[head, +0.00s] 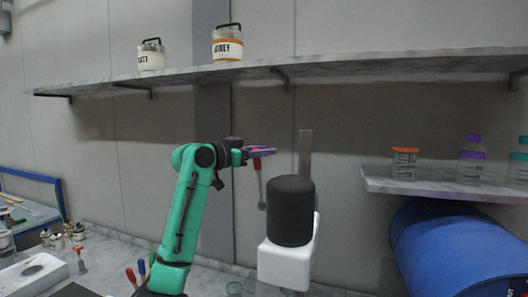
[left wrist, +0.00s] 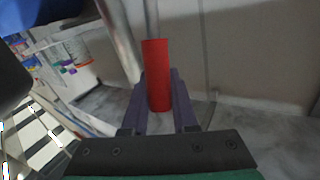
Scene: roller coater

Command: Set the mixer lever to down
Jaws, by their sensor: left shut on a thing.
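The mixer has a black cylindrical head (head: 290,211) on a white block (head: 285,264), with an upright grey post (head: 305,155) behind it. A thin grey rod with a red grip, which looks like the mixer lever (head: 257,164), hangs nearly upright just left of the black head. My left gripper (head: 262,152) is at its upper end. In the left wrist view, the purple fingers of my left gripper (left wrist: 159,105) are shut on the red grip (left wrist: 156,75). Where the lever joins the mixer is not clear. My right gripper is not in view.
A blue barrel (head: 450,248) lies at the right, under a small shelf (head: 440,187) with several containers. A long shelf (head: 200,75) with two labelled jars runs above. Screwdrivers (head: 141,268) stand at the lower left. The space between my left arm and the mixer is narrow.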

